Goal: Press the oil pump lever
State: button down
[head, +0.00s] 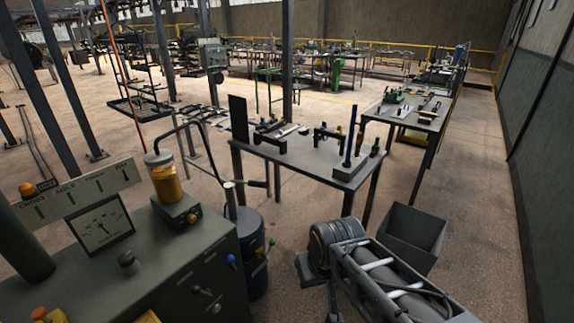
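A dark blue drum (254,262) stands on the floor just right of the grey-green machine cabinet. A pump with a thin upright tube (230,198) rises from its top, and a short dark lever (258,183) sticks out to the right beside it. I cannot tell for sure that this is the oil pump lever. A jar of yellow oil (166,182) with a black bent pipe stands on a small box with an orange knob (192,217) on the cabinet. My arm shows at the lower right, apart from drum and lever. My gripper's fingers do not show.
The cabinet (165,262) with a dial gauge (101,228) and small levers fills the lower left. A workbench (300,160) with tools stands behind the drum. An open grey bin (412,238) is beside my arm. Bare floor lies right of the bench, along the wall.

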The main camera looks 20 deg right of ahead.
aim_at(255, 184)
jog(key=z, duration=0.1)
jog(key=i, duration=0.9)
jog(key=u, duration=0.7)
jog(key=i, duration=0.4)
jog(key=u, duration=0.35)
